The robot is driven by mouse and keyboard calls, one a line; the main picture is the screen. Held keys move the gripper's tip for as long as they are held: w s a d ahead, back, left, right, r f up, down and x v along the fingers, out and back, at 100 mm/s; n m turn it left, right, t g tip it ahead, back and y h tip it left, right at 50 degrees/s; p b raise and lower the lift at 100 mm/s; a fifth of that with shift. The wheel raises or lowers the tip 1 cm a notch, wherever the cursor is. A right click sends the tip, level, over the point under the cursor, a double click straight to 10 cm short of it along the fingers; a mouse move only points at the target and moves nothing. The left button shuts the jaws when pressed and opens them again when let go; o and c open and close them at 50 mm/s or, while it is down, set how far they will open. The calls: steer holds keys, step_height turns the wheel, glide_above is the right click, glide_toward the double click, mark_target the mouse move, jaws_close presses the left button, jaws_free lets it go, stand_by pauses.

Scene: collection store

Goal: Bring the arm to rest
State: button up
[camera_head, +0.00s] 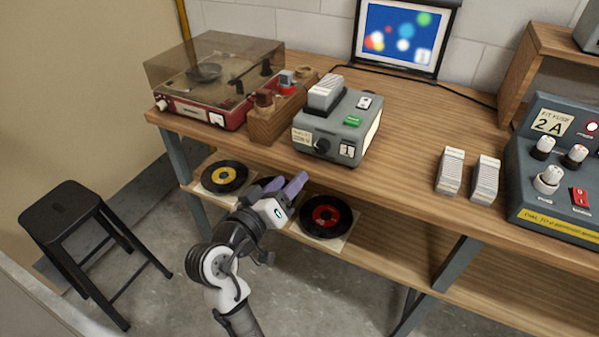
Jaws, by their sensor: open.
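My gripper (286,187) is in front of the workbench, at the height of the lower shelf as seen from above. Its two purple-grey fingers are apart, and nothing shows between them. The fingers point away from me, toward the bench. My arm reaches up from the bottom of the picture, bent at the wrist. I cannot tell the exact gap between the gripper and the shelf.
The bench (405,130) holds a turntable (210,110), a wooden box (270,125), a grey device (345,125), two ribbed blocks (450,170) and a fuse panel (565,165). Records (224,177) (326,216) lie on the lower shelf (400,235). A stool (70,215) stands left.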

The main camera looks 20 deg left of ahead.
steer(key=shift+s+a, duration=0.1)
steer(key=shift+s, duration=0.75)
